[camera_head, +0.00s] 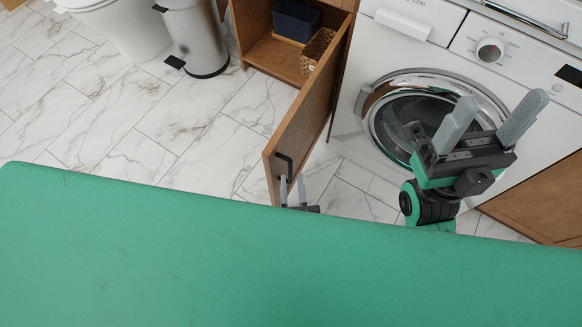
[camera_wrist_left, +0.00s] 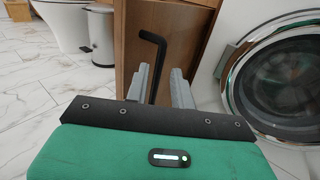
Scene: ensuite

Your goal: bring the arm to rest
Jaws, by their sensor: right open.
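My left gripper (camera_head: 292,188) is low beside the open wooden cabinet door (camera_head: 310,110), by the door's black handle (camera_head: 284,163). In the left wrist view its two grey fingers (camera_wrist_left: 160,84) stand apart, with the black bar handle (camera_wrist_left: 155,62) showing between them. I see no contact between fingers and handle, and how deep the handle reaches between them is unclear. My right gripper (camera_head: 489,122) is open and empty, raised in front of the washing machine (camera_head: 430,50), its fingers pointing up and spread.
The cabinet (camera_head: 262,55) holds a dark blue bin (camera_head: 295,20) and a woven basket (camera_head: 317,47). A steel pedal bin (camera_head: 195,40) and a white toilet (camera_head: 125,25) stand at upper left. The marble-tiled floor (camera_head: 150,130) between them and the door is clear.

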